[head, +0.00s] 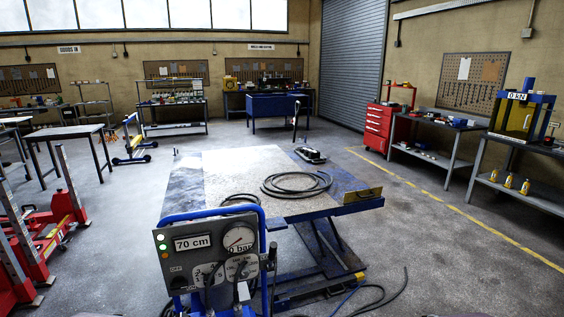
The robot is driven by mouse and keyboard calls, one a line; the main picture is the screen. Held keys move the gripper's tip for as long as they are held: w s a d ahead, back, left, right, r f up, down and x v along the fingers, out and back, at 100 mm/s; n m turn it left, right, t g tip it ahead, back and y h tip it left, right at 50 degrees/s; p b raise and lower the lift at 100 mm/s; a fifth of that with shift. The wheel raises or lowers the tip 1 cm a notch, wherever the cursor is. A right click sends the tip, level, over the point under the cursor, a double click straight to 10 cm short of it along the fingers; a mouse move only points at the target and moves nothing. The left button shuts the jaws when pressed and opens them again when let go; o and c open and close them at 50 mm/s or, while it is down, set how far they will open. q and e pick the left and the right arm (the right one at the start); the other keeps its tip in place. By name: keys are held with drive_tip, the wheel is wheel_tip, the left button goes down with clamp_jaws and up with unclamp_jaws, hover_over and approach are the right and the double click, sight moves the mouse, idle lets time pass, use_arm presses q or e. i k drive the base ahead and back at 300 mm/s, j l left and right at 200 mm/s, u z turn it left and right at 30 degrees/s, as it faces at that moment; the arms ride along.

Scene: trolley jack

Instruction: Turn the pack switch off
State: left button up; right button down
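The pack is a grey control panel (206,256) on a blue tubular frame (212,211), at the bottom centre-left of the head view. Its display (193,243) reads "70 cm". A round gauge (239,239) beside it reads 0 bar. Small indicator lights (163,246), one of them green, sit at the panel's left edge. An "OFF" marking (176,268) is at the lower left, with a dark switch (178,283) below it. The switch is too small to tell its position. Neither of my grippers is in view.
A lift table (245,170) stands behind the pack with a coiled black hose (297,185) on top. Hoses lie on the floor to the right. Red lifting equipment (45,240) stands at the left. Floor at the right is open, before benches (437,150) and a red cabinet (379,128).

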sight(179, 283)
drive_tip(key=j, duration=0.9)
drive_tip(key=i+j, duration=0.15)
drive_tip(key=j, duration=0.8)
